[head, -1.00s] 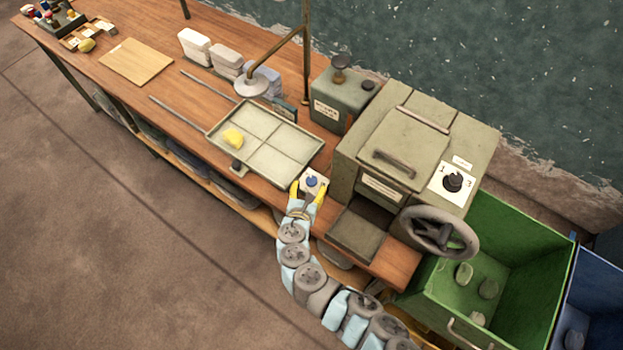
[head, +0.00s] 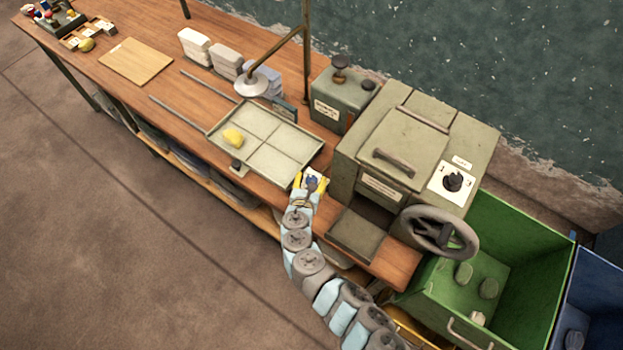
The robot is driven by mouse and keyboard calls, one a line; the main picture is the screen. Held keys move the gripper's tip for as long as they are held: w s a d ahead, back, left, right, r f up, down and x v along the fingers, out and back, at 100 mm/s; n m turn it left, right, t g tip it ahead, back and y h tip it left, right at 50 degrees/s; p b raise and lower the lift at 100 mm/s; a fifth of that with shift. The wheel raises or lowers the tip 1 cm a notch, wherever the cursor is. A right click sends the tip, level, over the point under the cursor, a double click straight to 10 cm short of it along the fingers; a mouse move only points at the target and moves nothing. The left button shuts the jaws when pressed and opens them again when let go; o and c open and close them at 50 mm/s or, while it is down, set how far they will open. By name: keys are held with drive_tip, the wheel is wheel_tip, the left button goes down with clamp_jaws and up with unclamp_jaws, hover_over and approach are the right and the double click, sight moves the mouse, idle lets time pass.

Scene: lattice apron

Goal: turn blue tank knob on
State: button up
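The blue knob (head: 312,180) sits on a small white plate (head: 316,171) on the wooden bench, just right of the tray's near corner. My gripper (head: 311,182) has yellow fingertips and reaches it from the front. The fingers are on either side of the blue knob and partly cover it and the plate. I cannot tell from this distance whether the fingers touch the knob. The knob's pointing direction is too small to read.
A divided tray (head: 270,140) with a yellow lump (head: 233,137) lies to the left. A grey-green machine (head: 400,150) with a handwheel (head: 440,235) stands to the right. A tank (head: 343,100) is behind. A green bin (head: 520,250) is at the right.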

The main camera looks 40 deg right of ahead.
drive_tip(key=c, duration=0.8)
drive_tip(key=shift+c, duration=0.3)
